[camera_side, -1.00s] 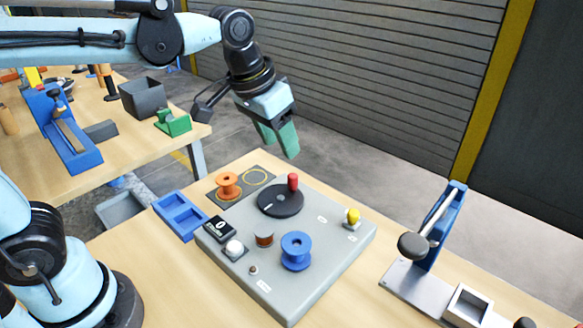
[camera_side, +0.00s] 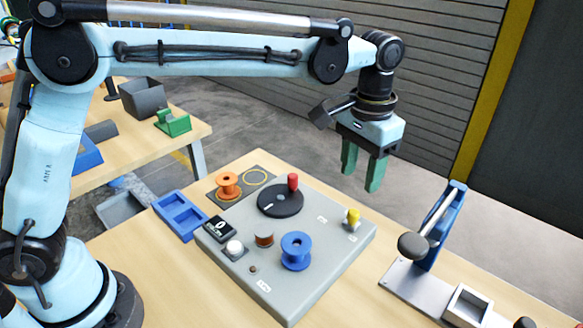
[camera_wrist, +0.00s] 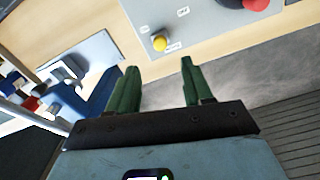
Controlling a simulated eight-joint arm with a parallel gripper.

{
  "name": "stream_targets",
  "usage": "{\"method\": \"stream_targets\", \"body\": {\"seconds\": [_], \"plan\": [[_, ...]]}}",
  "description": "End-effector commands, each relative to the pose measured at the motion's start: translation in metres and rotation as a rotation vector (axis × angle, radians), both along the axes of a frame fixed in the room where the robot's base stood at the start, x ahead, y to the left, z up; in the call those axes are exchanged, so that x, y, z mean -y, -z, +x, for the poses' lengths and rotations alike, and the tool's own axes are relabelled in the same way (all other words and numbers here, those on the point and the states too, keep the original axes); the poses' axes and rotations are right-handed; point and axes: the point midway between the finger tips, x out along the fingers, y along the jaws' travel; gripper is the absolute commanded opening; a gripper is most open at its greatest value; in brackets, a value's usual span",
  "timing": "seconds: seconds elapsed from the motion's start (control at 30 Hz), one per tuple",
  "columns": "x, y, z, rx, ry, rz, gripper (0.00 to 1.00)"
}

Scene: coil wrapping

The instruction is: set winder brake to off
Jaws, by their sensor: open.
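The winder brake appears to be the small yellow-tipped lever (camera_side: 352,215) at the right corner of the grey winder panel (camera_side: 325,262). In the wrist view the yellow tip (camera_wrist: 160,43) shows near the panel edge, with small labels around it too blurred to read surely. I cannot tell its setting. My gripper (camera_side: 360,180) is open and empty, pointing down, above and apart from the lever. In the wrist view its green fingers (camera_wrist: 158,66) stand wide apart, with the yellow tip beyond them.
A black crank disc (camera_side: 280,203) with a red handle (camera_side: 293,182) sits left of the lever. A blue spool (camera_side: 296,251) and an orange spool (camera_side: 228,185) stand nearby. A blue stand with a rod (camera_side: 436,235) rises at the right. Air around my gripper is clear.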

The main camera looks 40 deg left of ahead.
Motion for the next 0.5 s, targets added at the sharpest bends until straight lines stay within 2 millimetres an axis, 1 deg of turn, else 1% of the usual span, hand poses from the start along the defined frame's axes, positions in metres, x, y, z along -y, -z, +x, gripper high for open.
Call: {"method": "stream_targets", "body": {"seconds": [0.03,0.3,0.5], "plan": [[0.000,0.009,0.000,0.000,0.000,0.000,0.50],[0.000,0.058,0.000,0.001,0.000,0.000,0.50],[0.000,0.086,0.000,0.001,0.000,0.000,0.50]]}}
